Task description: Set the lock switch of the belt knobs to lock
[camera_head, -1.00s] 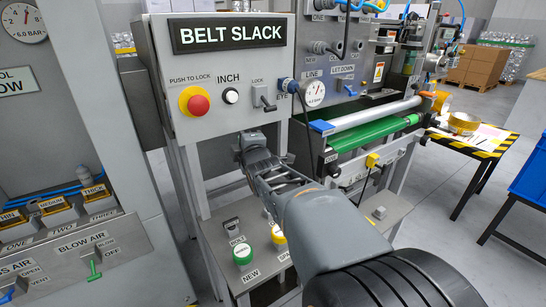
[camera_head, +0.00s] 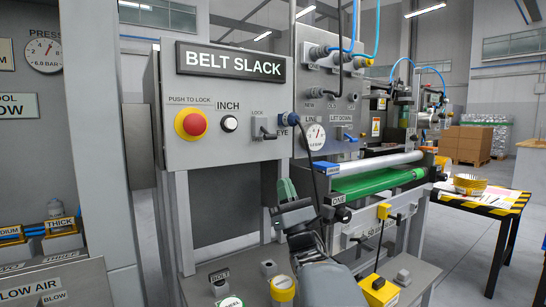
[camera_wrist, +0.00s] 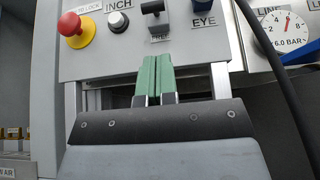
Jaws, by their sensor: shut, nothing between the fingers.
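The lock switch (camera_head: 264,131) is a small lever on a grey plate, under a LOCK label on the BELT SLACK panel (camera_head: 205,100). In the head view its tip appears to point down. In the wrist view its black handle (camera_wrist: 153,7) shows at the top edge above a FREE label. My gripper (camera_head: 286,188) is below the switch and the panel's lower edge in the head view, apart from the switch. In the wrist view my gripper's green fingers (camera_wrist: 153,75) are together, empty, pointing up just below the FREE label.
Left of the switch are the INCH button (camera_head: 230,123) and the red push button (camera_head: 194,124). A blue EYE connector (camera_head: 286,119) sits right beside the switch, with a black cable (camera_head: 312,165) hanging near my gripper. The gauge (camera_head: 315,136) and green belt (camera_head: 375,183) are to the right.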

